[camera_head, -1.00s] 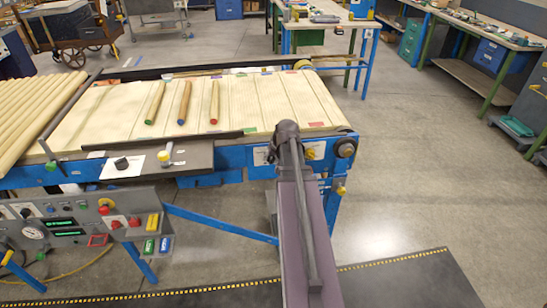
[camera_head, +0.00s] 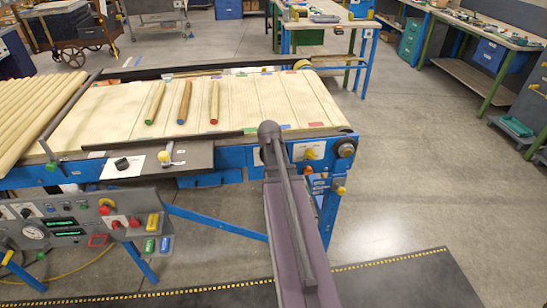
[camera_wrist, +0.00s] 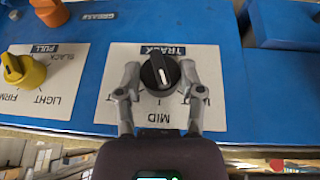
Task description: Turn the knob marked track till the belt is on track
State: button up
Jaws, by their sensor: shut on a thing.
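The track knob (camera_wrist: 160,74) is black and round with a white pointer line, on a white plate (camera_wrist: 125,108) marked TRACK and MID in the wrist view. The pointer lies near upright, its top leaning slightly left. The fingers of my gripper (camera_wrist: 160,88) are shut on the knob, one on each side, and cover parts of the plate's side markings. In the head view my arm hides the knob and the gripper. The cream belt (camera_head: 258,98) lies across the blue frame (camera_head: 232,157). Its exact sideways alignment is hard to tell.
A yellow knob (camera_wrist: 22,72) on its own plate and an orange knob (camera_wrist: 48,10) sit left of the track plate. Three wooden rods (camera_head: 184,102) lie on the belt. A control panel (camera_head: 85,225) stands front left. Open floor (camera_head: 420,180) lies to the right.

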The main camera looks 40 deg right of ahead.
jog(key=h+b, duration=0.1)
jog(key=g+h, duration=0.1)
jog(key=n+g+h+b, duration=0.1)
jog(key=h, duration=0.1)
jog(key=shift+a+f+b, duration=0.2)
jog(key=shift+f+b, duration=0.1)
jog(key=shift+w+g+h+b, duration=0.1)
jog(key=shift+g+h+b, duration=0.5)
jog(key=shift+h+b, duration=0.35)
jog(key=shift+r+n+g+h+b, duration=0.1)
jog(key=shift+n+g+h+b, duration=0.2)
jog(key=shift+h+b, duration=0.3)
jog(key=o, duration=1.2)
jog(key=shift+c, duration=0.2)
jog(key=shift+w, duration=0.1)
jog(key=shift+a, duration=0.15)
